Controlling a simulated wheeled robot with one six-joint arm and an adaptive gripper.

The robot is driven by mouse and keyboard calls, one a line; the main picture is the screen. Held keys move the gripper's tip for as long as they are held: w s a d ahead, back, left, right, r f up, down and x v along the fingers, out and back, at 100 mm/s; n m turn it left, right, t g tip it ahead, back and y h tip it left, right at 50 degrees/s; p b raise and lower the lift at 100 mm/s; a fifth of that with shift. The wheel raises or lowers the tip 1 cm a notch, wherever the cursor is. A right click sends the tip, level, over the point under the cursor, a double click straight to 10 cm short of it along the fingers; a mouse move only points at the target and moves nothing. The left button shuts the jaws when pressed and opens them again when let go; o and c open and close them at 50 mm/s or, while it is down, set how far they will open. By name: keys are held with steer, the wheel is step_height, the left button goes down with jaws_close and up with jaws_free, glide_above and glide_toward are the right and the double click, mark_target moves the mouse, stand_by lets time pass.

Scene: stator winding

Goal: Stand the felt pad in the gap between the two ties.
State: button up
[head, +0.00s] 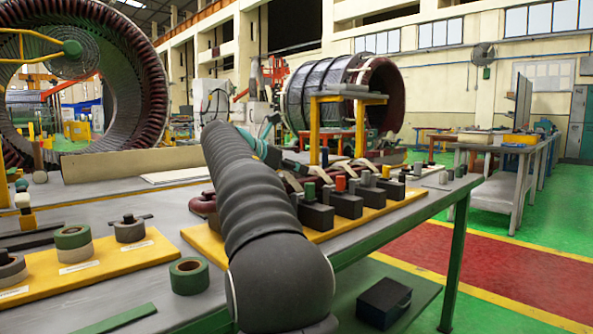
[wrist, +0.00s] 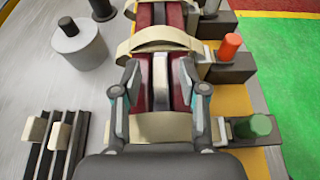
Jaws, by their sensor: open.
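In the wrist view, two cream ties, the far tie (wrist: 150,45) and the near tie (wrist: 160,128), cross a pair of dark red bars. A pale grey upright slab (wrist: 160,82), which looks like the felt pad, stands between the red bars in the stretch between the ties. My gripper (wrist: 159,75) is open, with one finger on each side of the bars and slab. A small space shows between the fingers and the slab; I cannot tell whether either touches. In the head view my arm hides the gripper and the slab.
Dark clamp blocks with an orange knob (wrist: 230,46) and a green knob (wrist: 255,126) stand close on the right. At left are a grey cylinder with a dark post (wrist: 78,46) and a dark rack (wrist: 50,150) with cream pieces. Bare table lies between.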

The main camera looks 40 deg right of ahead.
steer(key=v, duration=1.1)
steer(key=shift+d, duration=0.1)
